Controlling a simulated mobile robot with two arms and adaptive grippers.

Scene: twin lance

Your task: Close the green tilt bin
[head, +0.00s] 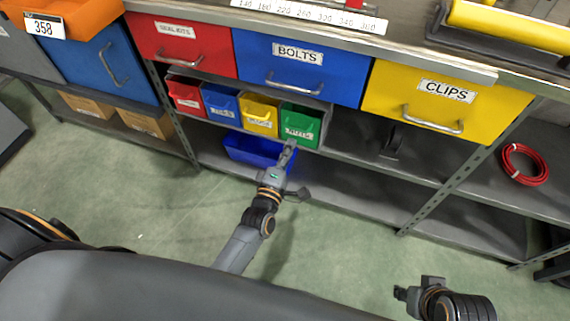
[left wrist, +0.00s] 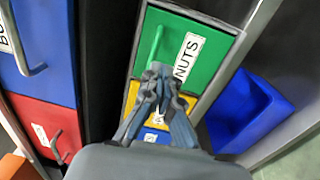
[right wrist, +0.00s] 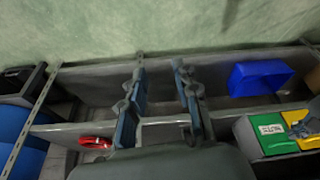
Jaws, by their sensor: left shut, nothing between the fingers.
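The green tilt bin (head: 301,126), labelled NUTS, is at the right end of a row of small bins on the shelf. In the left wrist view its green front (left wrist: 196,62) fills the upper middle, with a green handle bar; its front looks close to flush with its frame. My left gripper (head: 290,147) is shut and empty, its tips at the lower part of the green front; in the left wrist view the tips (left wrist: 164,76) overlap it, and contact cannot be told. My right gripper (right wrist: 158,72) is open and empty, away from the bin, which shows at lower right (right wrist: 268,134).
Red (head: 185,95), blue (head: 221,103) and yellow (head: 259,114) small bins stand left of the green one. Large drawers, including BOLTS (head: 298,70) and CLIPS (head: 446,98), hang above. A blue open bin (head: 245,150) sits on the shelf below. The floor in front is clear.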

